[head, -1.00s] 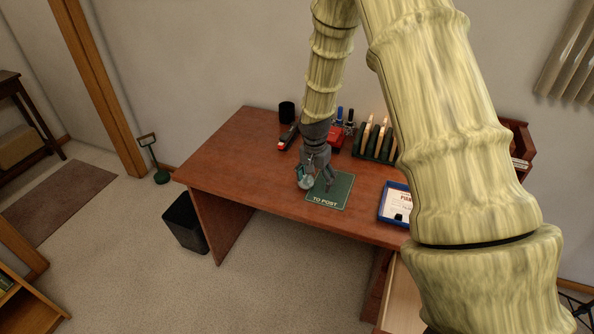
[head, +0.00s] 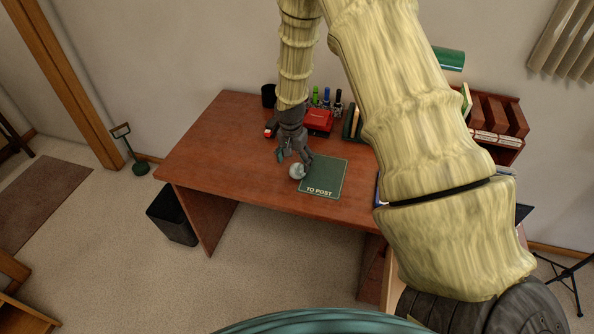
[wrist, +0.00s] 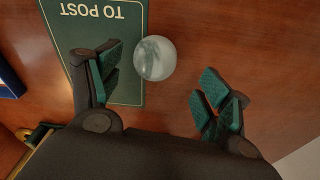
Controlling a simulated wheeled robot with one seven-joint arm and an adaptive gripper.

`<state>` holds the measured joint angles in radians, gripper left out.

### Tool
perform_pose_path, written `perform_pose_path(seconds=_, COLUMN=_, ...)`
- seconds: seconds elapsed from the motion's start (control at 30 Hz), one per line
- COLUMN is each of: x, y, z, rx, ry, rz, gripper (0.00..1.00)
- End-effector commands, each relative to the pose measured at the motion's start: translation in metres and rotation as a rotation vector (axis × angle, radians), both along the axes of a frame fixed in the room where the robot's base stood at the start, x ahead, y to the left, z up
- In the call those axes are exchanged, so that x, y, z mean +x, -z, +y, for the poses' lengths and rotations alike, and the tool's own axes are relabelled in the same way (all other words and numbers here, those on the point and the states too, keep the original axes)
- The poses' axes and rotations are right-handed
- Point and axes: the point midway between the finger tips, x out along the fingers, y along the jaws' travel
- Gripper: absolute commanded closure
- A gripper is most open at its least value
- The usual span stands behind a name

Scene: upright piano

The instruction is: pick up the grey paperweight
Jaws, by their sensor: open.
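The grey paperweight (head: 297,171) is a small glassy ball on the desk, at the left edge of the green "TO POST" mat (head: 325,182). In the wrist view the paperweight (wrist: 155,58) sits just beyond and between my fingertips, overlapping the mat's edge (wrist: 128,88). My gripper (head: 293,158) is over the desk, close to the ball, with its fingers spread. In the wrist view my gripper (wrist: 158,88) is open and empty, one finger on each side of the ball's line. Whether a finger touches the ball cannot be told.
On the brown desk (head: 215,150), a red box (head: 318,121), several small bottles (head: 326,98) and a black cup (head: 268,95) stand behind my gripper. A wooden letter rack (head: 492,120) is at the back right. The desk's left part is clear. A black bin (head: 172,215) stands on the floor.

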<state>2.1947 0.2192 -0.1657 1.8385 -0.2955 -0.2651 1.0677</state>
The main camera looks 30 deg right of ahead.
Motion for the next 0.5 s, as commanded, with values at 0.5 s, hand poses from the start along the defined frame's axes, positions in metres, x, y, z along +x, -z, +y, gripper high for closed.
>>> perform_pose_path(seconds=0.5, x=-0.001, y=0.034, z=-0.009, rx=-0.001, ry=0.002, rz=0.002, gripper=0.23)
